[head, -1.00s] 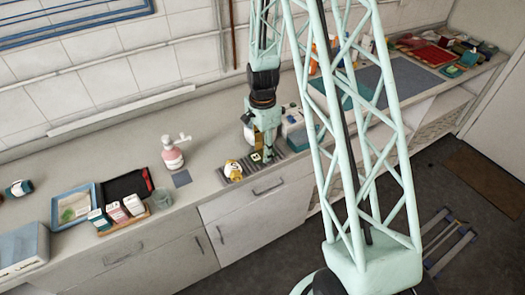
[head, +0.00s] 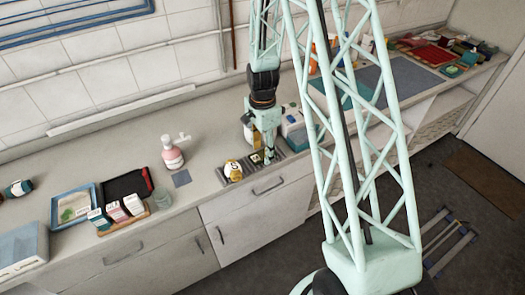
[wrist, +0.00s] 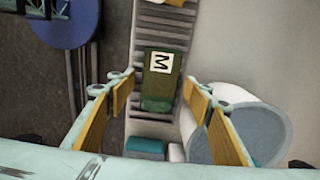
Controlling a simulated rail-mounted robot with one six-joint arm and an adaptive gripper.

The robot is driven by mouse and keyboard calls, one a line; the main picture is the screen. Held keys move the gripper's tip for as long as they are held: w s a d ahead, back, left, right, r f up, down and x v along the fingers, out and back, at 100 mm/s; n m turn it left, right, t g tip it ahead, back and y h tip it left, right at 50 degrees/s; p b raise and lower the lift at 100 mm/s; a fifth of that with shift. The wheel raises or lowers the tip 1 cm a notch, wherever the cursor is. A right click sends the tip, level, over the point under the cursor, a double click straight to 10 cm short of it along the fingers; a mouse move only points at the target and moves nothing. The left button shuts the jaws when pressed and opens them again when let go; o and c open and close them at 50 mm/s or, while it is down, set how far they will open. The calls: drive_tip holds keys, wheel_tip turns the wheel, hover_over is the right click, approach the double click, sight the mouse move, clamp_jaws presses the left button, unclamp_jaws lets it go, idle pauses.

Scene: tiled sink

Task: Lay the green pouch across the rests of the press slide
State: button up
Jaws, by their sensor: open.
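The green pouch (wrist: 162,84), with a white label marked M, lies lengthwise on a grey slatted rack (wrist: 160,24) in the wrist view. The slats look like the rests of the press slide, though I cannot be sure. My gripper (wrist: 160,79) is open, with one yellow-padded finger on each side of the pouch and gaps between. How far the fingertips are above the rack is hard to tell. In the head view my gripper (head: 268,153) is low over the rack (head: 277,160) at the counter's front, and the pouch (head: 256,158) shows small and partly covered.
A yellow-and-white item (head: 234,171) sits on the rack's left part. A pink pump bottle (head: 172,153) stands farther left. White round containers (wrist: 255,135) are close by the right finger. Clear counter lies behind the pump bottle.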

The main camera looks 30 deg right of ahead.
sight(262, 156)
wheel_tip(262, 156, up, 14)
drive_tip(key=shift+f, duration=0.2)
idle(1.1)
drive_tip(key=shift+s+a+r, duration=0.1)
idle(0.6)
